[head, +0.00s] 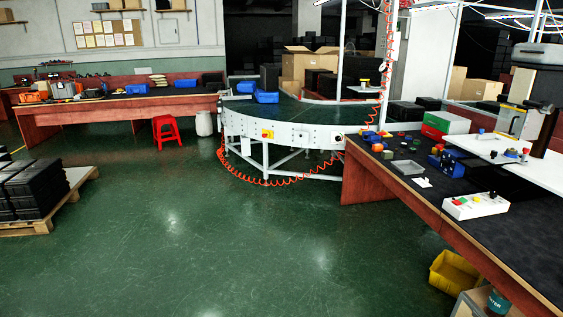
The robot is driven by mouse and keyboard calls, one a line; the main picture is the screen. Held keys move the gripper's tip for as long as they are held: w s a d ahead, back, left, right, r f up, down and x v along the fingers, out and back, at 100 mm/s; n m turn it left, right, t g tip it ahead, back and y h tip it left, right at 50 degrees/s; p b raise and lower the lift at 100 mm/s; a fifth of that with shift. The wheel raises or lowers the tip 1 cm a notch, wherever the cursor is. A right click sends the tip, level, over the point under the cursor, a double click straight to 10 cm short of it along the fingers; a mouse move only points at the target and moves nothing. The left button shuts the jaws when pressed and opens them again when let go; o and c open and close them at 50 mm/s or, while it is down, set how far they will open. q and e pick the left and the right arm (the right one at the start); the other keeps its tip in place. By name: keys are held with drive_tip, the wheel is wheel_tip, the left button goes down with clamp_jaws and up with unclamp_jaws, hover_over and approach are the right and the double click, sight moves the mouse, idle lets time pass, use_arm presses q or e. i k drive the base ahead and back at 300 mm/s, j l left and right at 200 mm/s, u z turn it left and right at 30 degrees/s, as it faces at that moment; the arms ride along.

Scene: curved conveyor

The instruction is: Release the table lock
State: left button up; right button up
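No part that I can clearly tell as the table lock shows in the head view. A white control box (475,206) with several small coloured buttons lies on the dark top of the right workbench (520,237). A small yellow plate with a red button (267,134) is on the white side of the curved conveyor (290,133). A dark knob or fitting (337,137) shows at the conveyor's right end, too small to make out. Neither of my grippers is in view.
Blue bins (266,97) sit on the conveyor. A coiled orange hose (262,182) hangs below it. A red stool (166,132) stands left of it. A yellow bin (454,272) is beside the right bench. A pallet (80,177) of black crates is at left. The green floor between is clear.

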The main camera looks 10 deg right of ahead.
sight(439, 147)
drive_tip(key=i+l+z, duration=0.15)
drive_tip(key=i+z, duration=0.25)
drive_tip(key=i, duration=0.2)
drive_tip(key=i+z, duration=0.4)
drive_tip(key=i, duration=0.2)
drive_tip(key=i+j+z, duration=0.4)
drive_tip(key=i, duration=0.2)
drive_tip(key=i+l+z, duration=0.1)
drive_tip(key=i+l, duration=0.25)
drive_tip(key=i, duration=0.15)
drive_tip(key=i+l+z, duration=0.1)
drive_tip(key=i+l, duration=0.15)
drive_tip(key=i, duration=0.3)
